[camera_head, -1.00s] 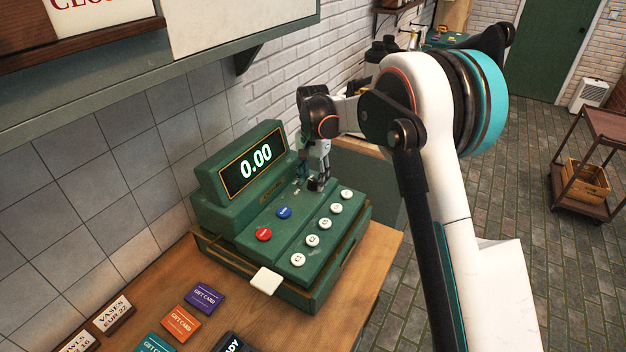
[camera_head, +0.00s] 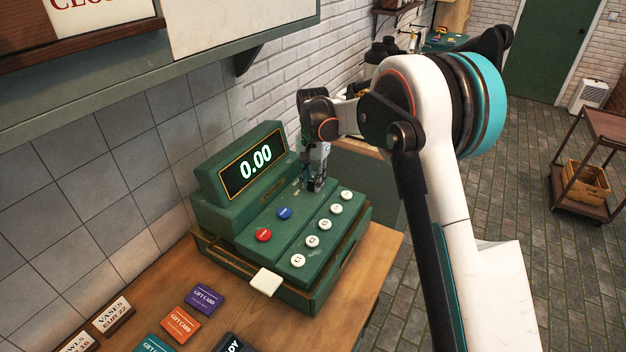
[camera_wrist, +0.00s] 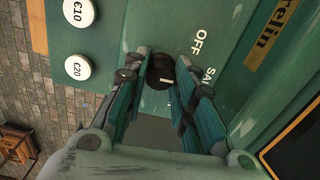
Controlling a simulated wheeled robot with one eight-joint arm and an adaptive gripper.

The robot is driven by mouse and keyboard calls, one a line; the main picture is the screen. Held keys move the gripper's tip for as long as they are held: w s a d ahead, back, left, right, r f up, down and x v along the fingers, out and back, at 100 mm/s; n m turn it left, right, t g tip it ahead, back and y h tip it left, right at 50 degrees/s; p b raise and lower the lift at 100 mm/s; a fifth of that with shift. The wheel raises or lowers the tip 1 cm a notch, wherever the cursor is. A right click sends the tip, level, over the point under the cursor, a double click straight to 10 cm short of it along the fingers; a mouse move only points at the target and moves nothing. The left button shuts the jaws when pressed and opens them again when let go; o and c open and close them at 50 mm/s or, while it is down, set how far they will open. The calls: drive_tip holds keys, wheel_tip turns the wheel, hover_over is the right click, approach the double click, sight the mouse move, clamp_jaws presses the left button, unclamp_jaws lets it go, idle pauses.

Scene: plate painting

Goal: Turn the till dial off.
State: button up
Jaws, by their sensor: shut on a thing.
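The green till (camera_head: 225,215) stands on the wooden counter, its display reading 0.00. Its small black dial (camera_wrist: 161,66) shows in the wrist view between my fingers, with a pale mark on it. The printed OFF (camera_wrist: 199,42) and a partly hidden word starting "SAL" (camera_wrist: 209,76) lie just right of the dial. My gripper (camera_head: 315,188) points down at the till's back right top, and its fingers (camera_wrist: 164,75) are shut on the dial from both sides. In the head view the gripper hides the dial. I cannot tell exactly which word the mark points to.
A blue button (camera_head: 284,213), a red button (camera_head: 263,235) and several white price buttons (camera_head: 311,241) sit on the till near my gripper. Gift cards (camera_head: 205,299) lie on the counter (camera_head: 255,320) in front. A tiled wall stands behind the till.

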sight(313, 181)
drive_tip(key=n, duration=0.4)
drive_tip(key=shift+b, duration=0.4)
drive_tip(key=shift+n, duration=2.1)
drive_tip(key=o, duration=1.1)
drive_tip(key=shift+c, duration=0.2)
drive_tip(key=shift+r, duration=0.1)
wheel_tip(313, 181, up, 12)
